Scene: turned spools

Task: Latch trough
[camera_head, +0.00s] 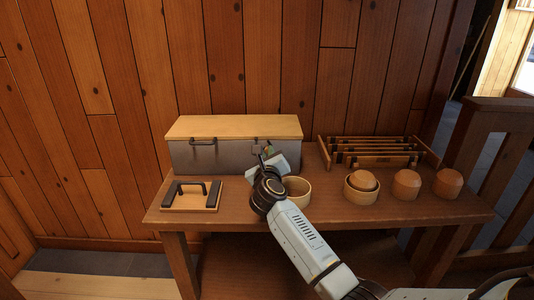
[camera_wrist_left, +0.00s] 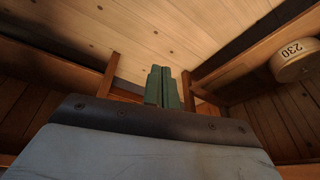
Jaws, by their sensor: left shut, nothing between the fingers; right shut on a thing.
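The trough (camera_head: 222,158) is a grey box with a closed pale wooden lid (camera_head: 235,126), at the back left of the table. A dark latch (camera_head: 203,142) shows on the left of its front face. My right gripper (camera_head: 266,151) is at the right part of that front, shut on what appears to be the right latch, which the gripper mostly hides. My left gripper is outside the head view. In the left wrist view its green fingers (camera_wrist_left: 162,88) are shut together and empty.
A wooden board with dark handles (camera_head: 191,195) lies at the table's front left. A wooden bowl (camera_head: 298,190) stands beside my right arm. Several wooden pots (camera_head: 405,184) and a slatted rack (camera_head: 372,150) fill the right side. A round tag reading 230 (camera_wrist_left: 296,60) shows in the wrist view.

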